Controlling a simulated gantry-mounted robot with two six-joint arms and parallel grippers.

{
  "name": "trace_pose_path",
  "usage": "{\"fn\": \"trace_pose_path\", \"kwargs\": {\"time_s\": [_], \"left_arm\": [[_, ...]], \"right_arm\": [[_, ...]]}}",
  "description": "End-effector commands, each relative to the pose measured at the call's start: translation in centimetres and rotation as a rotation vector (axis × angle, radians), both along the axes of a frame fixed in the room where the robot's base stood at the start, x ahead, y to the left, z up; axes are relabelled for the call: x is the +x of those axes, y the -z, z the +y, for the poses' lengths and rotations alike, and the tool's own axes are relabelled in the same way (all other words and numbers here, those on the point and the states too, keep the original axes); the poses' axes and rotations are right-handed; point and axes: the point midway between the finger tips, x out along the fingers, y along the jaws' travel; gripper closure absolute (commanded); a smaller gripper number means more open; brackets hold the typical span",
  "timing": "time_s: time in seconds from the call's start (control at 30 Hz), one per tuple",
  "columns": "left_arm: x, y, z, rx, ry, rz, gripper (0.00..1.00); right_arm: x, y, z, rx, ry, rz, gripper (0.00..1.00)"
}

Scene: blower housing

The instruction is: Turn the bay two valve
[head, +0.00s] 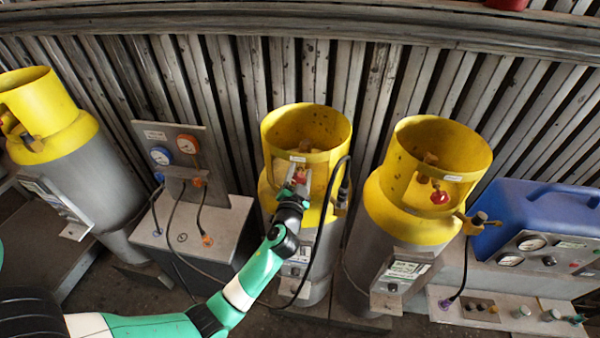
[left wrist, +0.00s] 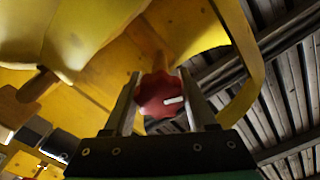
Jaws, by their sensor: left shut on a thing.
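The middle cylinder (head: 318,272) is grey with a yellow collar (head: 320,125). A red valve knob (head: 301,177) shows in the collar's opening. My left gripper (head: 297,186) reaches into that opening. In the left wrist view the red knob (left wrist: 160,96), with a white mark, sits between the two fingers of my left gripper (left wrist: 163,100), which is shut on it. The fingers hide part of the knob in the head view. My right gripper is not in view.
A cylinder with a red knob (head: 439,197) stands close on the right; another cylinder (head: 70,160) stands far left. A gauge panel (head: 180,160) is left of the middle cylinder. A blue unit (head: 530,215) stands at the right. A black hose (head: 325,225) hangs beside my left arm.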

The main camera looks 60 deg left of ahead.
Motion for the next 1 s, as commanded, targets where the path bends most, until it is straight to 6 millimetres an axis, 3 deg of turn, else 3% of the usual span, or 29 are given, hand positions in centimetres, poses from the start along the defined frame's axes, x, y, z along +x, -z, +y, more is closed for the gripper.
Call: {"fn": "trace_pose_path", "kwargs": {"time_s": [1.0], "left_arm": [[0.2, 0.2, -0.1, 0.561, -0.001, 0.757, 0.99]], "right_arm": [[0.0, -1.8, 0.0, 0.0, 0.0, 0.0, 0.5]]}}
